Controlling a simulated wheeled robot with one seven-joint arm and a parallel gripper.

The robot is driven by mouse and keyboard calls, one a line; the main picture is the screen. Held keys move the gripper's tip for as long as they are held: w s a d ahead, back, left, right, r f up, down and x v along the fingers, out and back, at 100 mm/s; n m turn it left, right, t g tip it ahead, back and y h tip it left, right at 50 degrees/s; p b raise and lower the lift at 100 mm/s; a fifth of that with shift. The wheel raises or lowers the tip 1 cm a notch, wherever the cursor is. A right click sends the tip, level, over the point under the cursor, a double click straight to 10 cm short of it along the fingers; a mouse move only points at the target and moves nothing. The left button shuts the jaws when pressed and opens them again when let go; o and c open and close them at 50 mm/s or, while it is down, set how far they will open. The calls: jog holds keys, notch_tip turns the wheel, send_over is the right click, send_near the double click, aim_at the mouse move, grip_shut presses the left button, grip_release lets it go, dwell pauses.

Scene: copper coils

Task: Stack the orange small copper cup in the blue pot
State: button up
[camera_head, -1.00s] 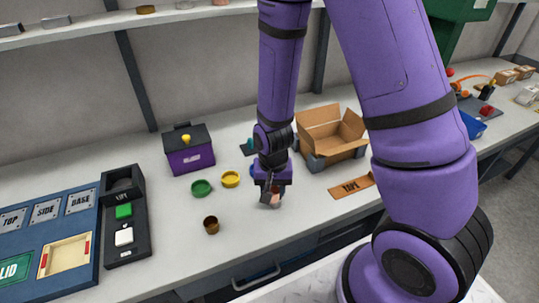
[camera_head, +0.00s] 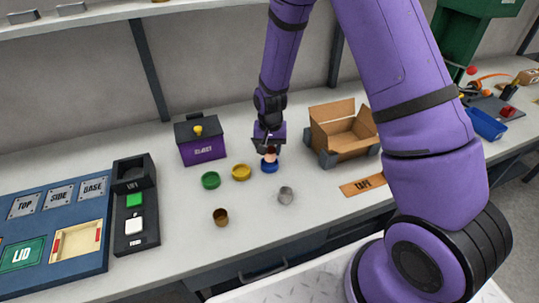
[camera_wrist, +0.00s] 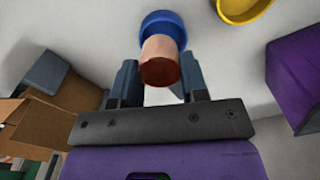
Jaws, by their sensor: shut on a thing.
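The small copper cup (camera_head: 270,154), pinkish orange, is held between the fingers of my gripper (camera_head: 269,149). The blue pot (camera_head: 270,167) stands on the bench directly below it. In the wrist view the copper cup (camera_wrist: 160,60) shows its dark reddish end towards the camera, between my two finger pads (camera_wrist: 158,80). The blue pot (camera_wrist: 163,24) shows behind it, and the cup overlaps its opening. I cannot tell whether the cup's lower end is inside the pot or just above it.
A green pot (camera_head: 210,181) and a yellow pot (camera_head: 241,172) stand left of the blue pot. A grey cup (camera_head: 286,196) and a brown cup (camera_head: 221,217) stand nearer. A purple box (camera_head: 202,148) is behind left; an open cardboard box (camera_head: 343,139) is right.

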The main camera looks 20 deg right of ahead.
aim_at(269, 156)
jog(key=shift+w, duration=0.3)
jog(key=shift+f, duration=1.8)
jog(key=shift+w+f, duration=0.1)
jog(key=shift+f, duration=0.25)
jog(key=o, duration=0.9)
jog(key=shift+r, duration=0.1)
notch_tip(269, 156, up, 13)
